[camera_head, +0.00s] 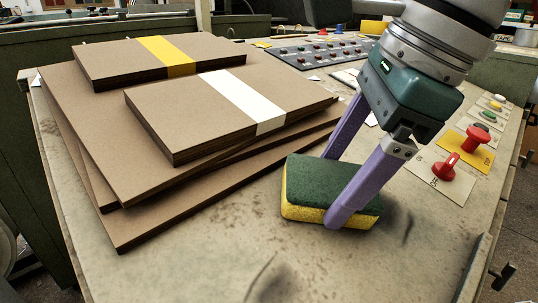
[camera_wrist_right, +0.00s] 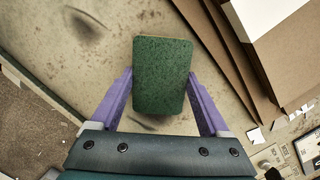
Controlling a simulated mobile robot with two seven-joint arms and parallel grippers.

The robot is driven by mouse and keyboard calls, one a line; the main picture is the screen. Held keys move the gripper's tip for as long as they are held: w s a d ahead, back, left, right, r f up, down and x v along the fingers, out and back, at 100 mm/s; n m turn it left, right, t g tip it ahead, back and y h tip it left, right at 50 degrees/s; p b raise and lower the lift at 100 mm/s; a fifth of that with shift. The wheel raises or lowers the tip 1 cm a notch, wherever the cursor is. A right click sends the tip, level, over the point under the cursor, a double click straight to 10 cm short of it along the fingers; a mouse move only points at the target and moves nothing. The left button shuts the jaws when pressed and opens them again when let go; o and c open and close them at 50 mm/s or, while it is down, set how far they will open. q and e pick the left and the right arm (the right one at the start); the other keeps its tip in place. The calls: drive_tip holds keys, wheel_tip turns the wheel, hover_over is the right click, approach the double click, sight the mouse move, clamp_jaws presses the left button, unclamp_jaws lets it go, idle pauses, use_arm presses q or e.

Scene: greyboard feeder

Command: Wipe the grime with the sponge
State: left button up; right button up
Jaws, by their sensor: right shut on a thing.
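A green and yellow sponge (camera_head: 305,180) lies at the middle of the worktable, green side up. My right gripper (camera_head: 333,188) is shut on it, with one purple finger on each side. The sponge's green face also shows between the fingers in the right wrist view (camera_wrist_right: 162,75). A dark grime smear (camera_head: 270,274) is on the table in front of the sponge, and a thin dark streak (camera_head: 408,228) is to its right. A dark smudge shows in the right wrist view (camera_wrist_right: 86,20). Any grime under the sponge is hidden. My left gripper is out of view.
Stacked brown greyboards (camera_head: 150,140) with yellow and white bands sit close at the sponge's left. A red knob (camera_head: 446,166) and a red button (camera_head: 478,135) stand at the right. A button panel (camera_head: 318,52) lies behind.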

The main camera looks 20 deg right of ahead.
sight(353, 169)
drive_tip(key=shift+w+d+f+b, duration=0.1)
drive_tip(key=shift+w+d+b, duration=0.15)
drive_tip(key=shift+d, duration=0.25)
drive_tip(key=shift+w+d+f+b, duration=0.1)
drive_tip(key=shift+w+d+b, duration=0.05)
drive_tip(key=shift+d+b, duration=0.25)
drive_tip(key=shift+w+d, duration=0.1)
drive_tip(key=shift+d, duration=0.4)
drive_tip(key=shift+s+d+f+b, duration=0.35)
drive_tip(key=shift+s+d+b, duration=0.15)
drive_tip(key=shift+s+b, duration=0.3)
drive_tip(key=shift+s+d, duration=0.15)
drive_tip(key=shift+s, duration=0.45)
drive_tip(key=shift+s+d+f+b, duration=0.15)
drive_tip(key=shift+s+f+b, duration=0.05)
drive_tip(key=shift+s+b, duration=0.35)
drive_tip(key=shift+s+d+f+b, duration=0.15)
drive_tip(key=shift+s+b, duration=0.25)
drive_tip(key=shift+b, duration=0.15)
drive_tip(key=shift+s+d+r, duration=0.1)
drive_tip(key=shift+s, duration=0.3)
drive_tip(key=s+b, duration=0.1)
drive_tip(key=f+b, duration=0.1)
drive_tip(key=b, duration=0.1)
drive_tip(key=shift+s+d, duration=0.35)
drive_tip(key=shift+d, duration=0.05)
drive_tip(key=shift+s+d+b, duration=0.1)
drive_tip(key=shift+s+b, duration=0.3)
drive_tip(key=shift+b, duration=0.05)
